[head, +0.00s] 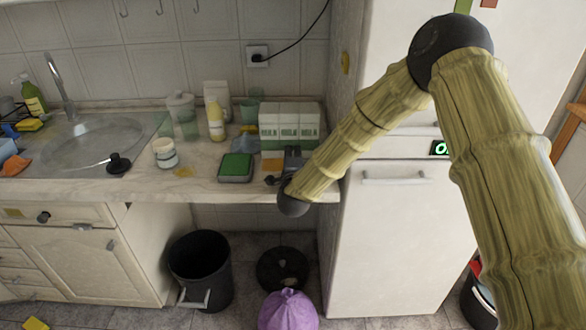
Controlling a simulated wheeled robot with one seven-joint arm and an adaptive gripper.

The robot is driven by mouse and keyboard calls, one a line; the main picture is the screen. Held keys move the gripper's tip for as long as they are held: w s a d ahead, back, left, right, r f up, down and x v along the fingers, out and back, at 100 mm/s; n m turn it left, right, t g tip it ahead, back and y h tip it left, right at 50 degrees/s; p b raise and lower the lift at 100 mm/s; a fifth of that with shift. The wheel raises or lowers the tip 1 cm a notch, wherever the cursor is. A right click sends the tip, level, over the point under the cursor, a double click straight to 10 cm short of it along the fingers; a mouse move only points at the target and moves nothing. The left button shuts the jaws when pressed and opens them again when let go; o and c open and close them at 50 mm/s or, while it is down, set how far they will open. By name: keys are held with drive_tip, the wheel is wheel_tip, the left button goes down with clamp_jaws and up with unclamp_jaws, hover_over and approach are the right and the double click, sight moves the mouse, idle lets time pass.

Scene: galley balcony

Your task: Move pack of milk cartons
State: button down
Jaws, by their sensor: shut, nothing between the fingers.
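The pack of milk cartons (290,122), white and green with several cartons side by side, stands upright at the right end of the counter, near the tall white cabinet. My gripper (272,180) is low over the counter's front edge, just in front of the pack. It is shut with nothing in it. It looks apart from the pack, though my arm's end partly covers the counter there.
A yellow bottle (215,120), a white jar (165,153) and green cups stand further left. The sink (80,143) is at far left. A black bin (201,270) and purple bag (288,311) are below.

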drive_tip(key=w+b, duration=0.2)
drive_tip(key=w, duration=0.4)
drive_tip(key=shift+f, duration=0.15)
drive_tip(key=shift+w, duration=0.3)
drive_tip(key=shift+s, duration=0.1)
